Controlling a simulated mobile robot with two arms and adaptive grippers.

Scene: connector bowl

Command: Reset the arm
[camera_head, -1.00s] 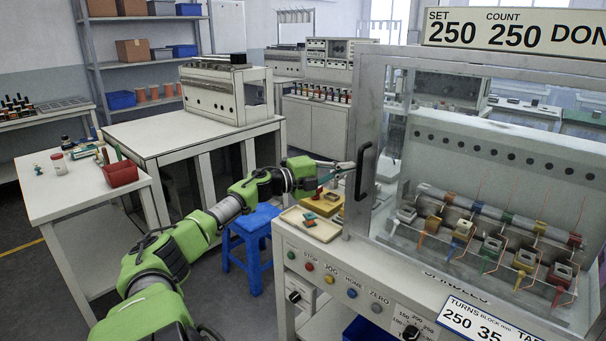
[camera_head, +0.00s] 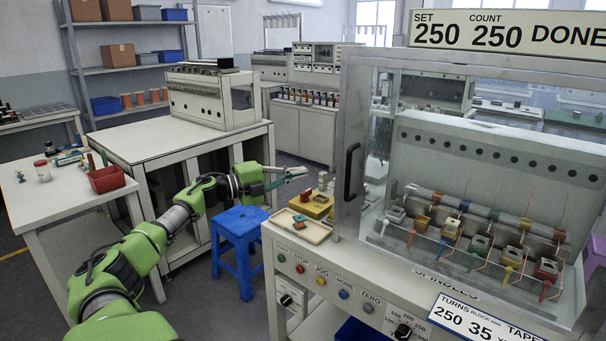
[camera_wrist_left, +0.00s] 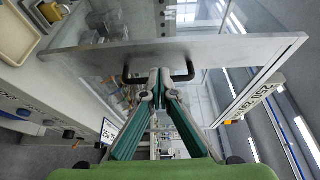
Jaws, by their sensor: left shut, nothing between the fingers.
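My left arm comes in from the left in the head view, and its gripper (camera_head: 289,176) is in the air left of the winding machine's door. The gripper is shut and empty, clear of the black door handle (camera_head: 351,172). In the left wrist view the two teal-sided fingers (camera_wrist_left: 155,84) meet at their tips, in line with the door handle (camera_wrist_left: 158,78) beyond. The glass door of the winding machine looks closed in the head view. My right gripper is not in view.
A blue stool (camera_head: 240,222) stands under the arm. A white table with a red bin (camera_head: 107,179) is at the left. Open air lies left of the machine.

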